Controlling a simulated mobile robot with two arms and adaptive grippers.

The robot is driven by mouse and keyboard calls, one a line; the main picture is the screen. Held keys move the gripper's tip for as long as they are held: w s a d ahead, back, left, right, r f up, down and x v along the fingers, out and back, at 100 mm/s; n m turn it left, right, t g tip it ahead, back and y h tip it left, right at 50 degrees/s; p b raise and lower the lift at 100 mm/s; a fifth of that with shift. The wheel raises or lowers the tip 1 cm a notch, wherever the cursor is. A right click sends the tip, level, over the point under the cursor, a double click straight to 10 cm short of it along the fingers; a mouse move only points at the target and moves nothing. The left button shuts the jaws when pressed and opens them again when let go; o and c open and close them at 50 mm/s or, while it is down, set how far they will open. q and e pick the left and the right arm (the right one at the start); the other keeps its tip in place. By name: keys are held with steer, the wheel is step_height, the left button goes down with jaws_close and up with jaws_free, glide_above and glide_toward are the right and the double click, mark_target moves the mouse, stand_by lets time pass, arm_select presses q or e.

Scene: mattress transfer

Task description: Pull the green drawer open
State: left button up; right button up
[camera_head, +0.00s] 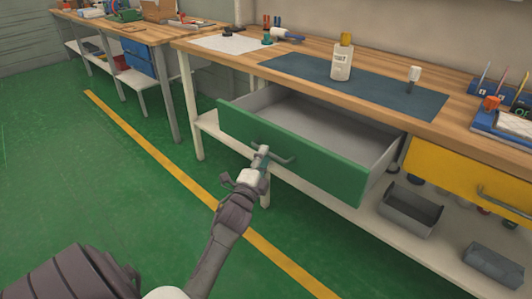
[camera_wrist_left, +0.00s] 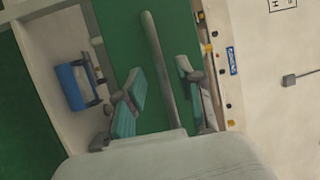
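The green drawer (camera_head: 300,158) in the head view is pulled well out from under the wooden workbench, and its grey inside shows empty. Its bar handle (camera_head: 288,159) is on the green front. My left gripper (camera_head: 262,154) is at the left part of this handle. In the left wrist view the handle bar (camera_wrist_left: 157,50) runs between the two fingers of the left gripper (camera_wrist_left: 160,92), with a gap on each side. The gripper is open around the bar. The green front (camera_wrist_left: 118,40) shows behind it. My right gripper is in neither view.
A yellow drawer (camera_head: 465,177) is right of the green one. Grey bins (camera_head: 410,212) stand on the shelf below. A bottle (camera_head: 341,62) stands on the dark mat (camera_head: 300,66) on the bench. Green floor (camera_head: 120,175) with a yellow line is clear at left.

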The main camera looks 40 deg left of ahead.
arm_select(q)
steer(key=v, duration=0.9)
steer(key=shift+s, duration=0.25)
steer(key=shift+d, duration=0.1)
